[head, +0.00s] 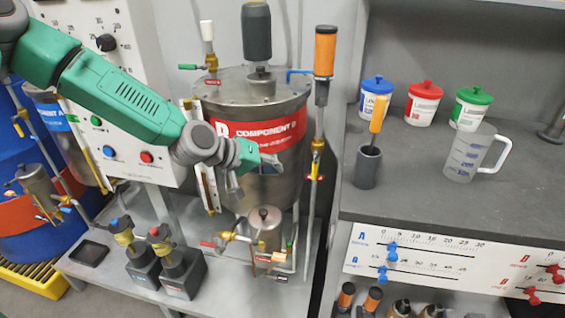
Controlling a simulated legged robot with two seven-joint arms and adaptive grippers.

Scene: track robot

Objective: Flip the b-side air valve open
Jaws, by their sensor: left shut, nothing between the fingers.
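The component B tank (240,88) is a grey metal vessel with a red label, in the middle of the head view. A small valve with a green lever (188,67) is at the upper left of its lid, and a blue lever (298,72) is at the upper right. A red lever (208,244) sits on the piping below the tank. I cannot tell by marking which of these is the b-side air valve. My left gripper (234,190) is shut and empty, in front of the tank below its label. My right gripper is not in view.
An orange-topped vertical rod (324,55) stands right of the tank. A small metal pot (264,228) is below. A white control panel (100,90) stands behind my left arm. The grey bench (420,205) at right holds several tubs and a measuring jug (466,158).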

